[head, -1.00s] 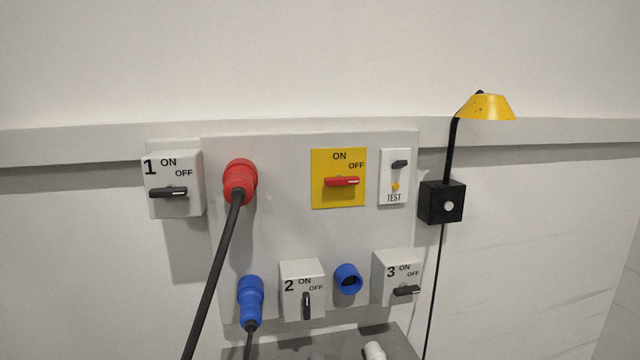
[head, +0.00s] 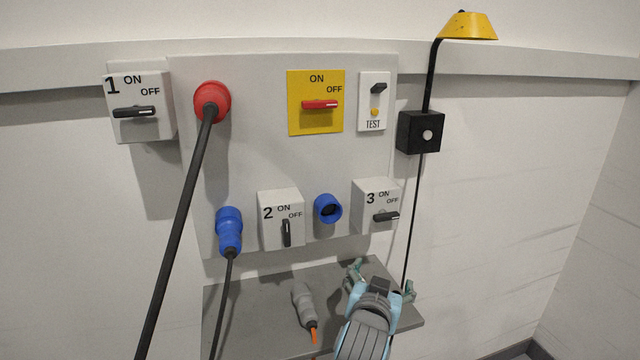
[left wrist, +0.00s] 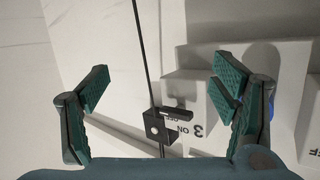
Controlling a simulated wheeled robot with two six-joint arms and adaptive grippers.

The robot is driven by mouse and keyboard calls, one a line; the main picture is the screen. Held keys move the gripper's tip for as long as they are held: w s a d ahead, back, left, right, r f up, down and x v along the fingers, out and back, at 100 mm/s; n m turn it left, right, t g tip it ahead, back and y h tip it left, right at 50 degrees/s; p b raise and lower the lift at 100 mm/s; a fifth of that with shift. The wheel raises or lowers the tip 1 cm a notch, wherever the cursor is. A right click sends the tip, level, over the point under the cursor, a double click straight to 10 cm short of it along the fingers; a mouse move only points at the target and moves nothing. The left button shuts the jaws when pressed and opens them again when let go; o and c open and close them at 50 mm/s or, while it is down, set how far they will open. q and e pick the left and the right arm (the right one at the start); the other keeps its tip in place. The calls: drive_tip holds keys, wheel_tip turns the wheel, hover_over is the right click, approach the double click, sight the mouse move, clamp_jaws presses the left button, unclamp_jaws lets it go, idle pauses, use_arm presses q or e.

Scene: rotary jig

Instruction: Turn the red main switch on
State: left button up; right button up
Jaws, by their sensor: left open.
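The red main switch (head: 320,105) is a red handle on a yellow plate (head: 298,118) high on the grey panel. The handle lies level, its white-marked end to the right under OFF. My left gripper (head: 382,277) is open and empty, low in the head view, in front of the shelf and below switch box 3. It is well below and to the right of the red switch. The left wrist view shows its two spread fingers (left wrist: 165,80) with nothing between them. The red switch does not show clearly there. My right gripper is not in view.
Switch boxes 1 (head: 150,125), 2 (head: 272,230) and 3 (head: 365,212) surround the red switch. A thick black cable (head: 180,220) hangs from the red plug (head: 212,100). A test plate (head: 366,112) and yellow lamp (head: 468,26) are right. A grey, orange-tipped tool (head: 304,303) lies on the shelf (head: 255,290).

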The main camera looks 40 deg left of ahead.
use_arm(q)
drive_tip(key=a+r+n+y+b, duration=0.15)
drive_tip(key=r+y, duration=0.25)
drive_tip(key=r, duration=0.4)
drive_tip(key=a+r+n+y, duration=0.3)
drive_tip(key=r+y, duration=0.1)
drive_tip(key=r, duration=0.4)
drive_tip(key=n+g+y, duration=0.1)
drive_tip(key=n+y, duration=0.3)
drive_tip(key=y, duration=0.2)
approach(321, 106)
drive_tip(key=s+d, duration=0.2)
drive_tip(key=d, duration=0.2)
drive_tip(key=p+x, duration=0.2)
drive_tip(key=x, duration=0.2)
drive_tip(key=f+p+x, duration=0.1)
drive_tip(key=p+x, duration=0.1)
drive_tip(key=x, duration=0.3)
drive_tip(key=a+p+x, duration=0.1)
drive_tip(key=p+x, duration=0.1)
drive_tip(key=x, duration=0.2)
drive_tip(key=shift+a+f, duration=0.15)
drive_tip(key=shift+f, duration=0.1)
drive_tip(key=shift+w, duration=0.15)
drive_tip(key=shift+c, duration=0.2)
